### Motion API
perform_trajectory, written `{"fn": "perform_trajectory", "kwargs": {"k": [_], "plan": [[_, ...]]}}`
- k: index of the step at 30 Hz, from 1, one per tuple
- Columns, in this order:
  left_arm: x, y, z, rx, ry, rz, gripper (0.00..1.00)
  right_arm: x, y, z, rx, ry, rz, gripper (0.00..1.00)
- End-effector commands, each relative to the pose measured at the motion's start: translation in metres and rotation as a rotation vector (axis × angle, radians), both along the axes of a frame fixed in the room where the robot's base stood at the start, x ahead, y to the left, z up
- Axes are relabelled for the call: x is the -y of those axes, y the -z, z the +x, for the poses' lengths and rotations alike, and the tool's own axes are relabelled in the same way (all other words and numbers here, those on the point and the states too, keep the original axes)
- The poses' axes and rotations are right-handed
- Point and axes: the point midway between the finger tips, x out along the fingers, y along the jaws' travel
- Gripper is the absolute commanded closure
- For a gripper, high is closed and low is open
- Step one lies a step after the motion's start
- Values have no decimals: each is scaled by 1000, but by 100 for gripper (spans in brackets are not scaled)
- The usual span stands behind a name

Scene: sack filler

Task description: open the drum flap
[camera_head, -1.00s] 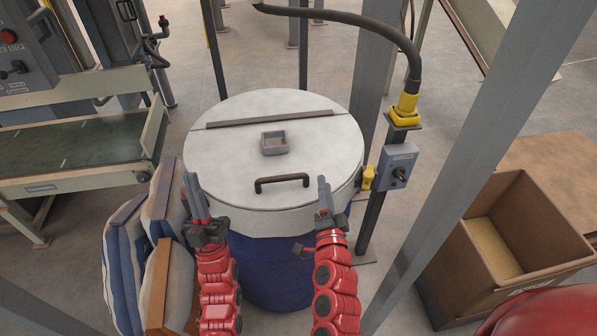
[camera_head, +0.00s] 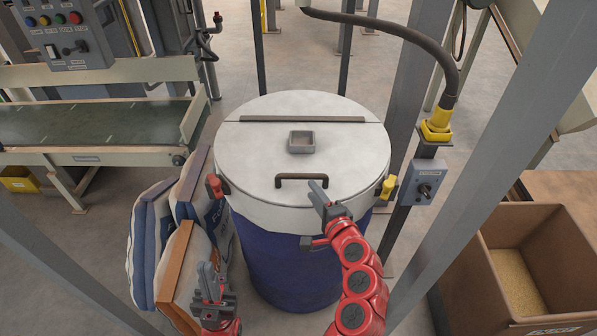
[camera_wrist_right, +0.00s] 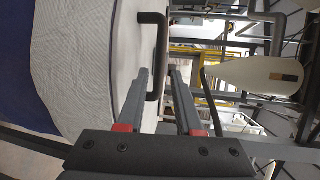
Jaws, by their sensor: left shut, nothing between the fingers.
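The drum (camera_head: 292,255) is blue with a pale round lid. Its flap (camera_head: 250,160) lies flat and closed in front of a dark hinge strip (camera_head: 302,119). A dark bar handle (camera_head: 300,177) stands near the flap's front edge; it also shows in the right wrist view (camera_wrist_right: 163,50). My right gripper (camera_head: 318,192) is at the handle's right end, its fingers apart. In the wrist view the handle's near end shows between the fingertips (camera_wrist_right: 158,70); contact cannot be told. My left gripper (camera_head: 207,275) is shut and empty, low at the drum's front left, beside the sacks.
A small grey tray (camera_head: 302,142) sits on the flap. A red clamp (camera_head: 215,185) and a yellow clamp (camera_head: 388,187) are at the rim. Sacks (camera_head: 195,190) lean at left. A post with a switch box (camera_head: 424,182) and a brown bin (camera_head: 520,265) stand at right.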

Motion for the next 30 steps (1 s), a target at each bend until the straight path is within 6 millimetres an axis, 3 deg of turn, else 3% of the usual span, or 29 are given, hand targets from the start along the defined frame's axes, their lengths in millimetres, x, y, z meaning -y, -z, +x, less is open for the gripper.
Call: {"fn": "perform_trajectory", "kwargs": {"k": [18,30], "plan": [[0,-17,1,-1,1,0,100,-35,15,84,1,0,-1,66],[0,-20,0,-2,1,0,100,-43,20,103,1,2,0,66]]}}
